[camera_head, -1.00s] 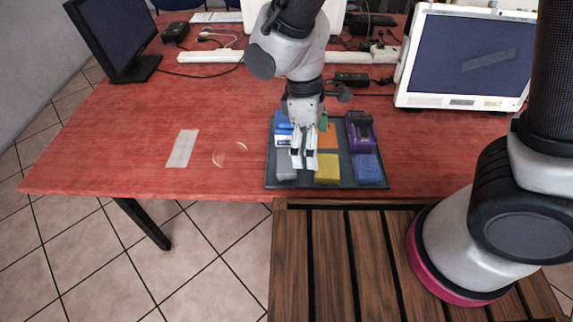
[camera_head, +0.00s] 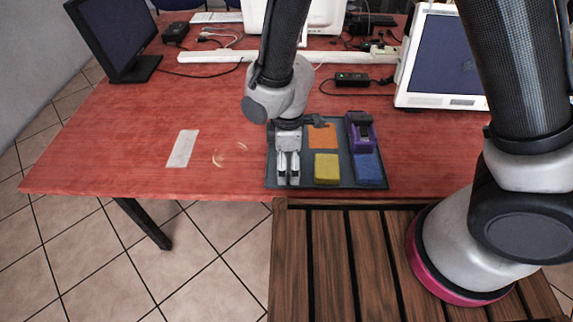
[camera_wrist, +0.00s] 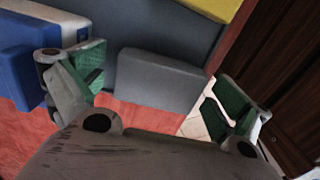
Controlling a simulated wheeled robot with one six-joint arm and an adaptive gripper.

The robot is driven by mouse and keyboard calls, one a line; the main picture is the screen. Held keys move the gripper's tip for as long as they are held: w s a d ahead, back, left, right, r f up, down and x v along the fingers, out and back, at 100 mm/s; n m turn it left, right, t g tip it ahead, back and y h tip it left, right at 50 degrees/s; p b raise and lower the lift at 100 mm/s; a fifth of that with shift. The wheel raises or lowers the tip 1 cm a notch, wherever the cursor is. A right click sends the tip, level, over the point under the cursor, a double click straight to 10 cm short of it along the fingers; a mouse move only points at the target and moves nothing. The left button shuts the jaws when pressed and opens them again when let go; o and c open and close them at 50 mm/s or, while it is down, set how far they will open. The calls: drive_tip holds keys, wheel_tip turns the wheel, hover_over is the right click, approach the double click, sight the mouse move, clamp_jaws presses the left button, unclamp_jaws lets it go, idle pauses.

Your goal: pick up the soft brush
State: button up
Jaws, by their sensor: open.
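My gripper (camera_head: 288,179) is open and points down over the front left corner of the dark tray (camera_head: 345,160). In the wrist view a grey block (camera_wrist: 155,82) with a rounded edge lies between my two fingers, apart from both as far as I can see. It may be the soft brush, but no bristles or handle show. In the head view my gripper hides this block. In the wrist view a blue and white box (camera_wrist: 28,62) lies beside the left finger.
The tray also holds a yellow sponge (camera_head: 327,168), a blue sponge (camera_head: 369,169), an orange pad (camera_head: 322,137) and a purple item (camera_head: 360,131). Monitors and cables stand at the back. The red table (camera_head: 130,135) is mostly clear at left, with a pale strip (camera_head: 182,149).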

sight(289, 160)
drive_tip(key=c, duration=1.1)
drive_tip(key=shift+r, duration=0.1)
wheel_tip(289, 160, up, 10)
drive_tip(key=o, duration=0.4)
drive_tip(key=shift+c, duration=1.3)
drive_tip(key=shift+d, duration=0.1)
